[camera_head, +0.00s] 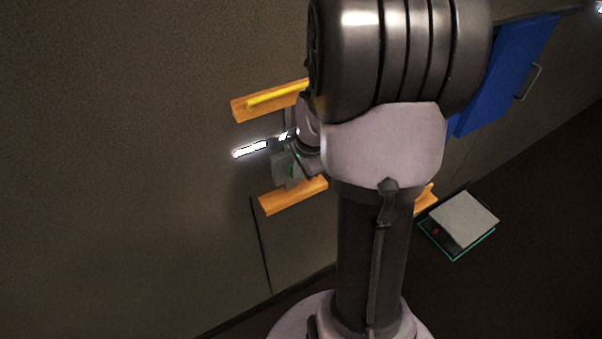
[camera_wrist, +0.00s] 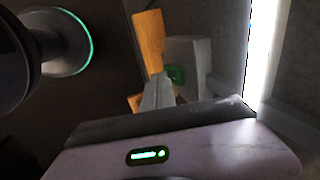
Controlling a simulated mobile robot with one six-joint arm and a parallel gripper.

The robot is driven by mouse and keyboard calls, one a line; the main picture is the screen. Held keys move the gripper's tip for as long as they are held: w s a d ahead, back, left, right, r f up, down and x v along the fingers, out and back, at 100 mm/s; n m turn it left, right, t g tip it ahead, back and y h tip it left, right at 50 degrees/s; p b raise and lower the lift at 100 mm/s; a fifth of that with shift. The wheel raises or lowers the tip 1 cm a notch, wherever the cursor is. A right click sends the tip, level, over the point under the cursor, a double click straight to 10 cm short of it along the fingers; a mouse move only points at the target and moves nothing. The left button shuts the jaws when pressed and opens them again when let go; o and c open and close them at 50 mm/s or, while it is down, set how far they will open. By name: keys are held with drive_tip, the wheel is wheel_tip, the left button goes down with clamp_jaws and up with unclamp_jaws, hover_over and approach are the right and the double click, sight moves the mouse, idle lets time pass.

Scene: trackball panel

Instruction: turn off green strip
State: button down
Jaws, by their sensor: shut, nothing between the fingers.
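A grey panel box (camera_head: 284,168) is mounted on the wall between two orange ledges, with a small green part (camera_head: 291,170) on it. In the wrist view the box (camera_wrist: 203,58) carries a green part (camera_wrist: 176,74), partly hidden. A lit strip (camera_head: 250,149) beside the box glows white, not visibly green; it is also bright white in the wrist view (camera_wrist: 263,45). My gripper (camera_wrist: 160,88) is shut and empty, its tips close to the green part; I cannot tell whether they touch. In the head view my arm hides much of this area.
An upper orange ledge (camera_head: 243,111) holds a yellow bar (camera_head: 275,96); a lower orange ledge (camera_head: 283,201) is below the box. At right are a blue door (camera_head: 503,82) with a handle and a grey slab (camera_head: 464,219) with teal edging. The wall at left is clear.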

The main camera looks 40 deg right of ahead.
drive_tip(key=shift+w+f, duration=0.25)
drive_tip(key=shift+f, duration=0.1)
drive_tip(key=shift+r, duration=0.1)
drive_tip(key=shift+r+p, duration=0.5)
drive_tip(key=shift+r, duration=0.3)
drive_tip(key=shift+s+d, duration=0.1)
